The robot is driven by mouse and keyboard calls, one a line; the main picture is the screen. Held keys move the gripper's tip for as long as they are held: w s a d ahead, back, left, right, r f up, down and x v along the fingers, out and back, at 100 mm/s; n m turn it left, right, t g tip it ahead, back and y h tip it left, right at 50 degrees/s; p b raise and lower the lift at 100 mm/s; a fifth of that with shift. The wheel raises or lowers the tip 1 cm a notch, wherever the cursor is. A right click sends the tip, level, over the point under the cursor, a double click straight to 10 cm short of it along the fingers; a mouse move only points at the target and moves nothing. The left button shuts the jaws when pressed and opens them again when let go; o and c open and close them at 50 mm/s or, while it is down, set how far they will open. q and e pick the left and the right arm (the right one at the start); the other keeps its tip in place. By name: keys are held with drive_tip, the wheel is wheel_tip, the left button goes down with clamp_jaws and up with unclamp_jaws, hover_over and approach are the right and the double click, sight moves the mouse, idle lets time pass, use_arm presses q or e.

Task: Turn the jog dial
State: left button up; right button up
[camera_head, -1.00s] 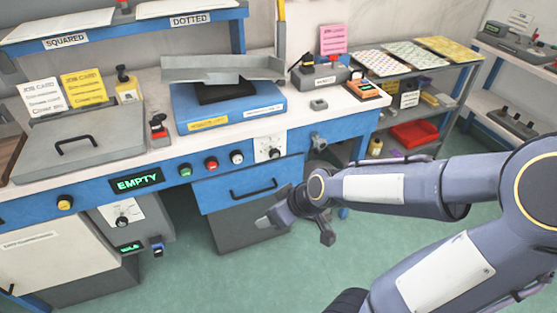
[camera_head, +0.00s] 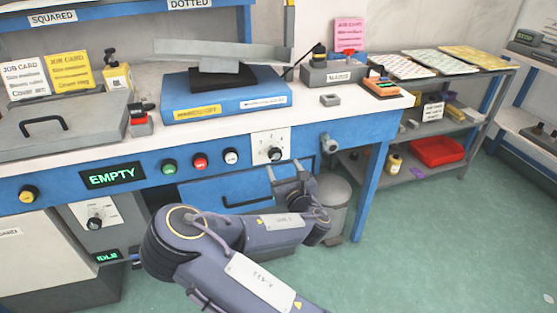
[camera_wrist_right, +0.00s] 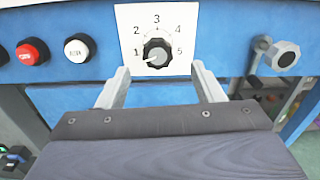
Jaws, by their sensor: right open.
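A black dial (camera_head: 275,154) sits on a white plate in the blue front panel. In the right wrist view the same dial (camera_wrist_right: 157,55) has numbers 1 to 5 around it, and its pale pointer aims lower left, near 1. My right gripper (camera_head: 292,178) is open in front of the panel, just below and right of the dial. In the wrist view its two fingers (camera_wrist_right: 161,76) stand either side of the dial's lower edge, apart from it; nothing is between them. My left gripper is out of view.
Green, red and white buttons (camera_head: 231,156) line the panel left of the dial. A grey knob (camera_head: 328,143) juts out at right. A second dial (camera_head: 95,223) sits on a lower grey box by an IDLE display. A shelf with a red bin (camera_head: 437,151) stands right.

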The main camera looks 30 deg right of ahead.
sight(276, 155)
drive_tip(key=x, duration=0.7)
drive_tip(key=shift+w+a, duration=0.1)
drive_tip(key=shift+w, duration=0.3)
drive_tip(key=c, duration=1)
